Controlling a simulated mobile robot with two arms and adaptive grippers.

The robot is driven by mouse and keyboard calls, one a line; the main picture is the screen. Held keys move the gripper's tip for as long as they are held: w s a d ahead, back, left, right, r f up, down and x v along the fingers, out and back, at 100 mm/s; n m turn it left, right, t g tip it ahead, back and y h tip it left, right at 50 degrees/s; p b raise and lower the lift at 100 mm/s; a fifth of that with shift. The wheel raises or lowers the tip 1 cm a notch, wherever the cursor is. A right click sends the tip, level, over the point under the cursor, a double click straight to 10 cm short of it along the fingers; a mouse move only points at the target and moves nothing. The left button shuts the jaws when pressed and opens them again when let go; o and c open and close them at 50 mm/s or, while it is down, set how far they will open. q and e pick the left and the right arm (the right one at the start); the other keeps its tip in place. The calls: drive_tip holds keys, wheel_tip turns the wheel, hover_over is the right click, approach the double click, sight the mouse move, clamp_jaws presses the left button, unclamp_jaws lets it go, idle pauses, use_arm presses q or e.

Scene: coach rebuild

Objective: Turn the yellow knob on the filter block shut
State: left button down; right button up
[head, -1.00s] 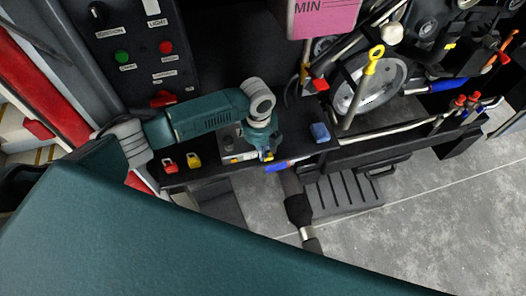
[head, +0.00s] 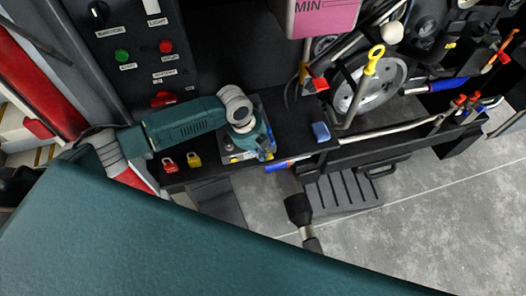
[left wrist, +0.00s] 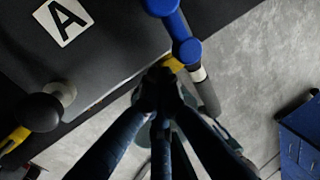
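The grey filter block (head: 229,153) sits on the black shelf, partly hidden behind my left arm. In the left wrist view its grey top shows with a label "A" (left wrist: 63,20). A yellow piece (left wrist: 174,64) shows at the block's edge, just beyond my left fingertips, and seems to be the yellow knob; most of it is hidden. My left gripper (head: 264,150) points down over the block's right side. In the left wrist view its fingers (left wrist: 162,90) converge close to the yellow piece; whether they touch or grip it cannot be told. My right gripper is not in view.
A blue fitting (left wrist: 178,30) stands close beside the fingertips. A red padlock (head: 168,163), a yellow padlock (head: 194,159) and a blue block (head: 321,132) are on the shelf. A black-ended lever (head: 298,208) rises in front. Grey floor lies open at the right.

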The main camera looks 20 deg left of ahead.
use_arm(q)
drive_tip(key=shift+s+a+f+t+h+b, duration=0.2)
drive_tip(key=shift+t+h+b, duration=0.1)
drive_tip(key=shift+h, duration=0.2)
idle(0.4)
drive_tip(key=shift+s+a+f+b, duration=0.15)
drive_tip(key=shift+a+f+b, duration=0.15)
drive_tip(key=shift+f+b, duration=0.3)
idle(0.8)
drive_tip(key=shift+d+r, duration=0.1)
drive_tip(key=shift+r, duration=0.05)
idle(0.5)
drive_tip(key=shift+w+d+r, duration=0.35)
drive_tip(key=shift+d+r, duration=0.05)
drive_tip(key=shift+d, duration=0.25)
